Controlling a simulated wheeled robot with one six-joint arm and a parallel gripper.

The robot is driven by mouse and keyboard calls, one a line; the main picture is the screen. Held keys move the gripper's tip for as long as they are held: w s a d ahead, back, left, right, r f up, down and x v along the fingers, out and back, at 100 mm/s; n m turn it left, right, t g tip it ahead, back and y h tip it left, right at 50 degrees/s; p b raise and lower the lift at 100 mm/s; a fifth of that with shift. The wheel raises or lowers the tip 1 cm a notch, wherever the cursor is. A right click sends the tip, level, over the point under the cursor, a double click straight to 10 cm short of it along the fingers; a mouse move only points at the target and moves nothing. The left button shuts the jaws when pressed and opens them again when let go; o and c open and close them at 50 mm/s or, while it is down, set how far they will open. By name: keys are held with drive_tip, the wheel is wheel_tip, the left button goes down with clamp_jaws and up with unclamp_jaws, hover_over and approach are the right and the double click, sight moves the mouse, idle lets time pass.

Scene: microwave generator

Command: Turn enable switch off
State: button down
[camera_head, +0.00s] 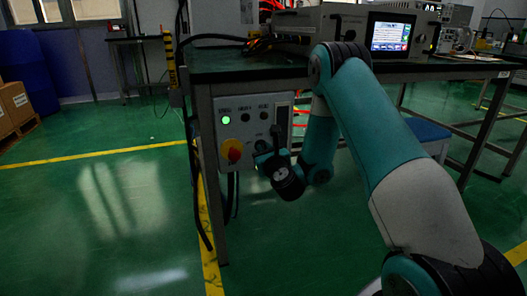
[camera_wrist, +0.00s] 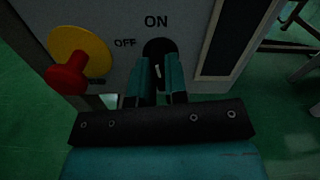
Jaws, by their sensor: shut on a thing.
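The enable switch (camera_wrist: 158,69) is a dark round knob with a light pointer mark, under the printed words OFF and ON in the wrist view. The pointer looks close to upright, toward ON. My gripper (camera_wrist: 160,72) is shut on the switch, with a teal finger on each side of it; the fingers hide much of the knob. In the head view my gripper (camera_head: 263,150) is at the front of the grey control box (camera_head: 229,112), and the switch is mostly hidden behind it. A green lamp (camera_head: 226,120) is lit on the box.
A red emergency knob on a yellow disc (camera_wrist: 68,78) sits just left of my gripper; it also shows in the head view (camera_head: 233,152). A dark framed panel (camera_wrist: 228,38) is to the right. The box hangs under a dark table (camera_head: 240,68) with a lit-screen instrument (camera_head: 390,36). Open green floor lies left.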

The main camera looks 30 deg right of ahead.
drive_tip(key=shift+d, duration=0.1)
drive_tip(key=shift+a+f+n+p, duration=0.15)
drive_tip(key=shift+n+p, duration=0.7)
drive_tip(key=shift+n, duration=3.1)
drive_tip(key=shift+a+f+n+p, duration=0.1)
drive_tip(key=shift+n+p, duration=0.7)
drive_tip(key=shift+n, duration=3.15)
drive_tip(key=c, duration=1.1)
unclamp_jaws()
drive_tip(key=shift+c, duration=0.2)
